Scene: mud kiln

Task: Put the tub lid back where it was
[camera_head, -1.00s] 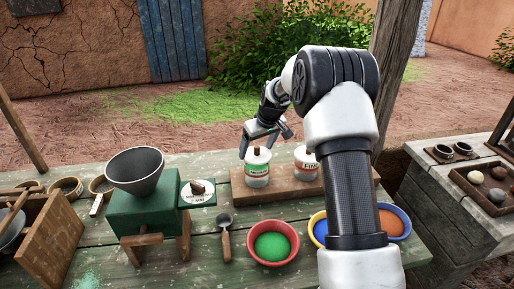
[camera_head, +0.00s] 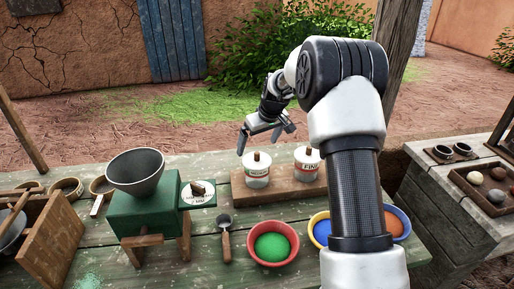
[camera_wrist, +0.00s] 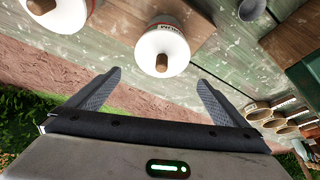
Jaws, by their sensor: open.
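A white tub (camera_head: 257,178) marked with dark letters stands on a wooden plank. Its pale lid (camera_head: 257,161) sits on top with a brown knob upright; the lid also shows in the wrist view (camera_wrist: 162,43). A second tub (camera_head: 306,170), marked FINE, stands to its right with a similar knobbed lid. My gripper (camera_head: 266,140) is above the first tub, fingers spread and empty. In the wrist view my gripper (camera_wrist: 158,76) has nothing between its fingers, and the first tub's knob lies beyond the fingertips.
A white lettered disc (camera_head: 198,198) with a brown piece lies beside the grey funnel (camera_head: 135,170) on a green box (camera_head: 150,212). A scoop (camera_head: 225,236) and a red bowl of green powder (camera_head: 272,243) are in front. My arm partly hides the blue and orange bowls.

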